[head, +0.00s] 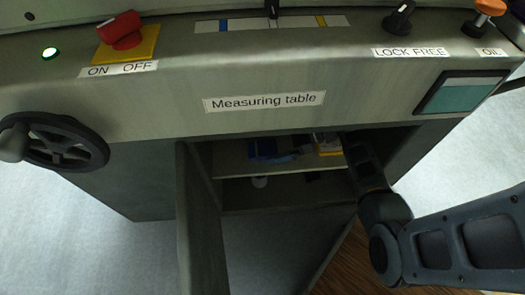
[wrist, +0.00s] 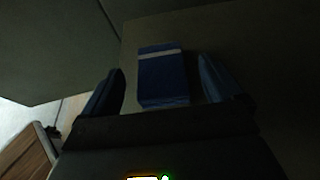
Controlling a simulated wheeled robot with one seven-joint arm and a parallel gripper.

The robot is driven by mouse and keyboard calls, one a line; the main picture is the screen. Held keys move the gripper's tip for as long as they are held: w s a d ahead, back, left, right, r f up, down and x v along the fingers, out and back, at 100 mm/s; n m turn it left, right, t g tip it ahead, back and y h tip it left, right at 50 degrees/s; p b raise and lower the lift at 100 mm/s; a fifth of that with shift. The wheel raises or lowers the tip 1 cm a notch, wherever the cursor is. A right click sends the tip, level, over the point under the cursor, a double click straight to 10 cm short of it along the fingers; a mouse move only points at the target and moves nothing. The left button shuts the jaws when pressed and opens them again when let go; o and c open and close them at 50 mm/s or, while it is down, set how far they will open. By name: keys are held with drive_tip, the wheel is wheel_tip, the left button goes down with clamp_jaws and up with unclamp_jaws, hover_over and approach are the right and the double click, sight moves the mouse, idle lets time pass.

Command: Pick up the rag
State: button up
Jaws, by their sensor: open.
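A folded blue cloth with a pale stripe, which looks like the rag (wrist: 163,80), lies on a dark surface in the wrist view. My gripper (wrist: 161,66) is open, with one dark blue finger on each side of the rag and a visible gap to each. I cannot tell the height of the fingers above it. In the head view, my arm reaches from the right into the open cabinet under the measuring table. A blue patch (head: 268,153) shows on the cabinet's upper shelf; I cannot tell whether it is the rag. My gripper is not clearly seen there.
The cabinet door (head: 200,220) stands open at the left of the opening. The measuring table's front (head: 150,110) overhangs the shelf (head: 232,165). A yellow and white item (head: 327,144) sits near my arm.

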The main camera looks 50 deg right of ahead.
drive_tip(key=shift+x, duration=1.1)
drive_tip(key=c, duration=1)
